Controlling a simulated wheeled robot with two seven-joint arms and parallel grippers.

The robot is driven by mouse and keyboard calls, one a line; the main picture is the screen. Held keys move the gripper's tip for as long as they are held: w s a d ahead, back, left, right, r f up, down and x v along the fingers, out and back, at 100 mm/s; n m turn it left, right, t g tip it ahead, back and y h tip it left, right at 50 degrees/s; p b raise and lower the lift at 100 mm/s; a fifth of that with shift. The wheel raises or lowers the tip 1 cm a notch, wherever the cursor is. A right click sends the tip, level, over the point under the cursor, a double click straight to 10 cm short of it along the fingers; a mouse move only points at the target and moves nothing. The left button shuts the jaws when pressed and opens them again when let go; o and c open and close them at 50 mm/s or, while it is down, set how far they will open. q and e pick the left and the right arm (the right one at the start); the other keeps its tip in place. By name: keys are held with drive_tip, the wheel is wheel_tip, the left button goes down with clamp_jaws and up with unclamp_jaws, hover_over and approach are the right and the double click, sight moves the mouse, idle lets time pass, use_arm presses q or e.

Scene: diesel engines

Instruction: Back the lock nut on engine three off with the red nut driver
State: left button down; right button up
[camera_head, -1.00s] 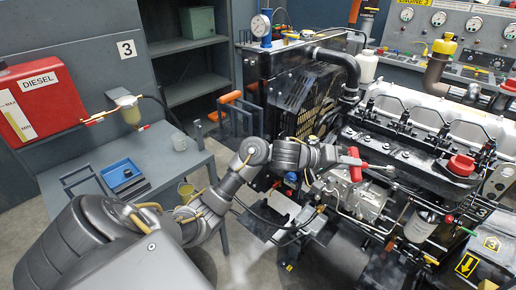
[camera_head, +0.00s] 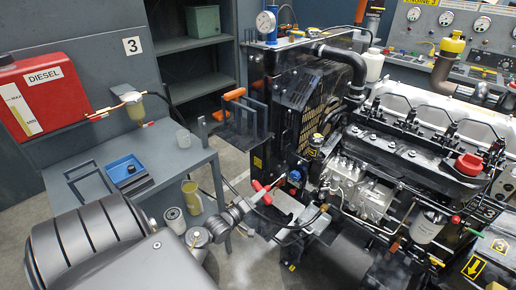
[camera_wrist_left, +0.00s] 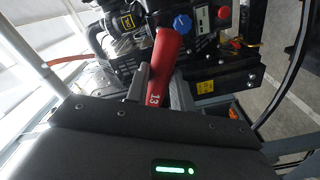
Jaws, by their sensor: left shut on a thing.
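My left gripper (camera_head: 255,197) is shut on the red nut driver (camera_head: 266,198) at the near left corner of engine three (camera_head: 400,158). The driver's shaft points up and right, apart from the engine's injection pump (camera_head: 362,190). In the left wrist view, the red handle (camera_wrist_left: 163,62), marked 13, stands between the fingers of my left gripper (camera_wrist_left: 158,90). The lock nut is too small to make out. My right gripper is not in view.
A red diesel tank (camera_head: 40,98) hangs on the wall. Hoses and an orange-handled rack (camera_head: 240,118) lie between table and engine.

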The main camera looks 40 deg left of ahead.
sight(269, 188)
use_arm(q)
drive_tip(key=shift+w, duration=0.15)
drive_tip(key=shift+w+b, duration=0.4)
drive_tip(key=shift+w, duration=0.1)
drive_tip(key=shift+w+b, duration=1.45)
drive_tip(key=shift+w, duration=0.9)
drive_tip(key=shift+w+r, duration=0.1)
drive_tip(key=shift+w, duration=0.35)
